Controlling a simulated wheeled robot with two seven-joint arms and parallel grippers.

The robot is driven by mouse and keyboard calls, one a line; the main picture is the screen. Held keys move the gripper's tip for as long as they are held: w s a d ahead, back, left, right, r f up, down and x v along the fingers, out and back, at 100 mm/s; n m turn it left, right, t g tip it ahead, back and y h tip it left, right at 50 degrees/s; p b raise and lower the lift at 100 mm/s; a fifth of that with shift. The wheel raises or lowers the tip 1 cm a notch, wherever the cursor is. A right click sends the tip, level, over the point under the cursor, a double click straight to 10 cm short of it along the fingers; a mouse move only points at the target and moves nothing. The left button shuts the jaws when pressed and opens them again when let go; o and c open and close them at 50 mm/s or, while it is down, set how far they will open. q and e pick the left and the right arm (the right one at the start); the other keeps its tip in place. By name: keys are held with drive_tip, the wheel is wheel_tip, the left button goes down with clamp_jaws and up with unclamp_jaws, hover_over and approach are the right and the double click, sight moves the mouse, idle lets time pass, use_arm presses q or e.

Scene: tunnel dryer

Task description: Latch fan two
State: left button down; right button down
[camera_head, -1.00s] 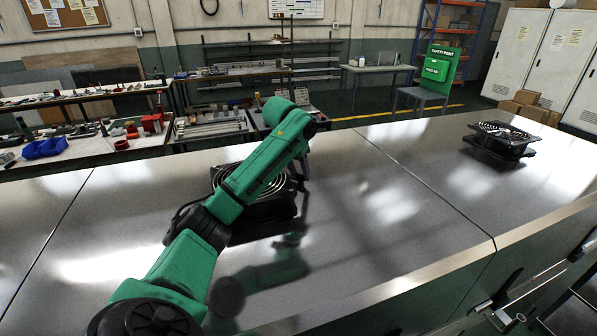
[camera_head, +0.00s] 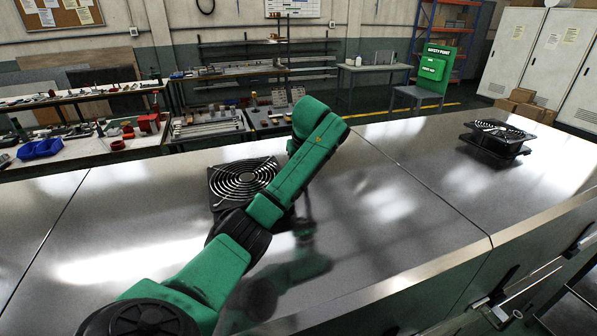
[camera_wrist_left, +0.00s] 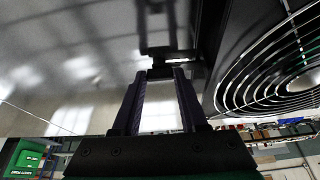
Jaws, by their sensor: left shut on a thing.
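A black square fan (camera_head: 243,183) with a ringed wire grille sits on the metal dryer top in the head view, partly hidden by my left arm. Its grille also fills the right side of the left wrist view (camera_wrist_left: 285,65). My left gripper (camera_wrist_left: 162,82) is beside the fan's dark side wall, its fingers closed on a small dark latch piece (camera_wrist_left: 160,73). The latch's exact position is hard to tell. In the head view my forearm hides the fingers and latch. A second black fan (camera_head: 497,138) sits farther right on the dryer top. My right gripper is not in view.
The metal dryer top (camera_head: 400,215) is clear between the two fans, with a seam across it. A front edge with rails (camera_head: 520,290) runs along the lower right.

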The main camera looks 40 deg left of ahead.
use_arm(q)
drive_tip(key=shift+n, duration=0.4)
drive_tip(key=shift+c, duration=2.2)
unclamp_jaws()
drive_tip(key=shift+r, duration=0.1)
